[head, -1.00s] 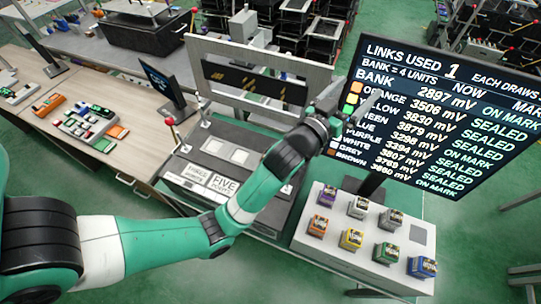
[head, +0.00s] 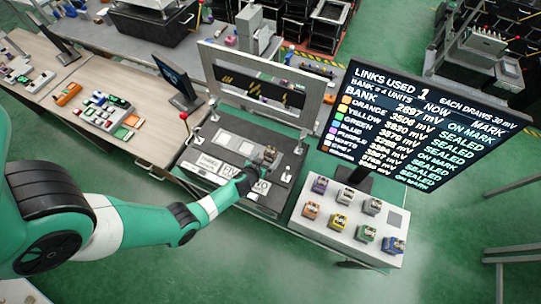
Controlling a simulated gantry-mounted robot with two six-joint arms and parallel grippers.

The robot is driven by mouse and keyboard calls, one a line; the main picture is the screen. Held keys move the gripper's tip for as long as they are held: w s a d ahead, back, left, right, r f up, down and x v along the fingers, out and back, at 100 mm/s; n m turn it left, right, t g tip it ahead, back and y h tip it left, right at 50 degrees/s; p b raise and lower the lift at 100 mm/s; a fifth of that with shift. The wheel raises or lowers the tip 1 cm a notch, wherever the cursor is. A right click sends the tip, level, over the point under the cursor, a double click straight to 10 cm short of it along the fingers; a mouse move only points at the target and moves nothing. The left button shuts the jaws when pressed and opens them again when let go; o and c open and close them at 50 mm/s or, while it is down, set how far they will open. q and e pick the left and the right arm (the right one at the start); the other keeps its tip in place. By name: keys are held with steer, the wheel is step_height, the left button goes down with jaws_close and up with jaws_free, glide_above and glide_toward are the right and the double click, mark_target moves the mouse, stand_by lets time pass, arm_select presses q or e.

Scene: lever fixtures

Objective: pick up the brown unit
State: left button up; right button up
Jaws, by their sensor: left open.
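My left gripper (head: 268,157) is at the end of the green and white arm, over the dark fixture bed (head: 225,155) near its right-hand pads. It is open. A small grey-brown shape shows at its fingertips, but I cannot tell whether it is the brown unit or only the fingers. No brown unit shows clearly elsewhere. The white tray (head: 329,233) to the right holds several coloured units, among them orange (head: 310,210), grey (head: 372,206) and blue (head: 392,245). A bare grey square (head: 395,218) on the tray carries no unit. My right gripper is not in view.
A grey upright frame (head: 213,52) stands behind the fixture bed. A red-knobbed lever (head: 186,117) is at the bed's left. A large display (head: 420,120) stands behind the tray. A wooden bench (head: 150,140) with a small screen lies to the left.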

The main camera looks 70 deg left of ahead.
mark_target(270, 152)
arm_select(q)
steer(key=shift+x, duration=0.85)
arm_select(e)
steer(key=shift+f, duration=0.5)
arm_select(q)
steer(key=b+x, duration=0.3)
steer(key=x, duration=0.2)
steer(key=shift+a+b, duration=0.15)
steer(key=shift+b, duration=0.25)
steer(key=shift+r, duration=0.1)
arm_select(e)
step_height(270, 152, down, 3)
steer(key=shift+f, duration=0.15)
arm_select(q)
jaws_close()
steer(key=shift+r, duration=0.1)
steer(key=r+p, duration=0.4)
steer(key=shift+s+d+r+p, duration=0.2)
steer(key=shift+d+r+p, duration=0.1)
steer(key=shift+p, duration=0.05)
steer(key=w+d+p+v, duration=0.1)
steer(key=v, duration=0.6)
steer(key=w+d+f+p+v, duration=0.1)
steer(key=d+p+v, duration=0.1)
steer(key=v, duration=0.6)
steer(key=shift+s+d, duration=0.15)
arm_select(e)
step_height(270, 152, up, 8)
